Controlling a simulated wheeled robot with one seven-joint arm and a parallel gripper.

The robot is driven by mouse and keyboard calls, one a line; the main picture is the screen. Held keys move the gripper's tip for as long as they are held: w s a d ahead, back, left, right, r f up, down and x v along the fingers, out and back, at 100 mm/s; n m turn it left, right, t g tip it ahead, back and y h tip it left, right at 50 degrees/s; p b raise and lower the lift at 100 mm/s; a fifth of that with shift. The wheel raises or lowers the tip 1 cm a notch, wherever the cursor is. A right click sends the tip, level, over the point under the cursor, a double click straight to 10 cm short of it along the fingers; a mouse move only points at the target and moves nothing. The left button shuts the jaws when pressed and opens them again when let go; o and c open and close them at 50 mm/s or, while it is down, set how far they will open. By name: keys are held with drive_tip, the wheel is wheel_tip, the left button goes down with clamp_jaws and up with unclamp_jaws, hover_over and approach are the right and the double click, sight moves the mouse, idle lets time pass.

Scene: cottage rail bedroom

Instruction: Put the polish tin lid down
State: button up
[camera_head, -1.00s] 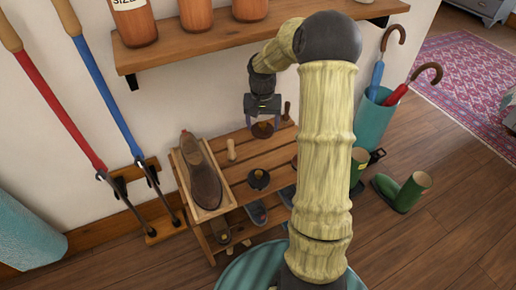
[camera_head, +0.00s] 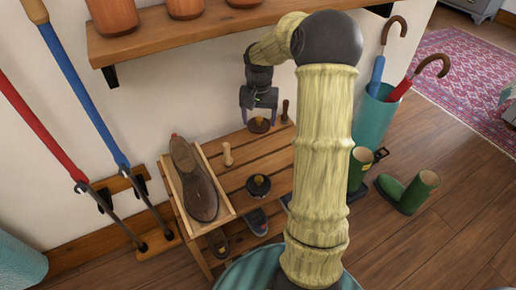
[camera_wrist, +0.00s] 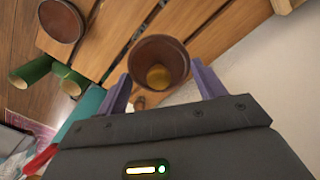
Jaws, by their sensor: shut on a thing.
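My gripper (camera_head: 259,119) is over the back of the slatted wooden rack (camera_head: 236,181), its two purple fingers on either side of the polish tin lid (camera_head: 260,126). In the wrist view the lid (camera_wrist: 158,55) is a round brown piece with an orange-yellow spot, between the fingertips (camera_wrist: 155,88). I cannot tell whether the lid touches the slats. A round dark tin (camera_head: 258,186) sits nearer the front of the rack top. It appears in the wrist view as a brown disc with a dark rim (camera_wrist: 62,20).
A brown shoe (camera_head: 194,180) lies in a wooden tray left on the rack. A pale wooden peg (camera_head: 227,153) and a dark-handled piece (camera_head: 285,110) stand near the lid. A shelf (camera_head: 165,40) is above. Green boots (camera_head: 410,192) and a teal umbrella bin (camera_head: 372,125) are right.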

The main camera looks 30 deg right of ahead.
drive_tip(key=b, duration=0.4)
hover_over(259, 147)
drive_tip(key=shift+f, duration=3.1)
drive_tip(key=shift+f+b, duration=0.95)
drive_tip(key=shift+f, duration=0.95)
drive_tip(key=shift+f, duration=0.15)
drive_tip(key=o, duration=1)
drive_tip(key=shift+o, duration=0.2)
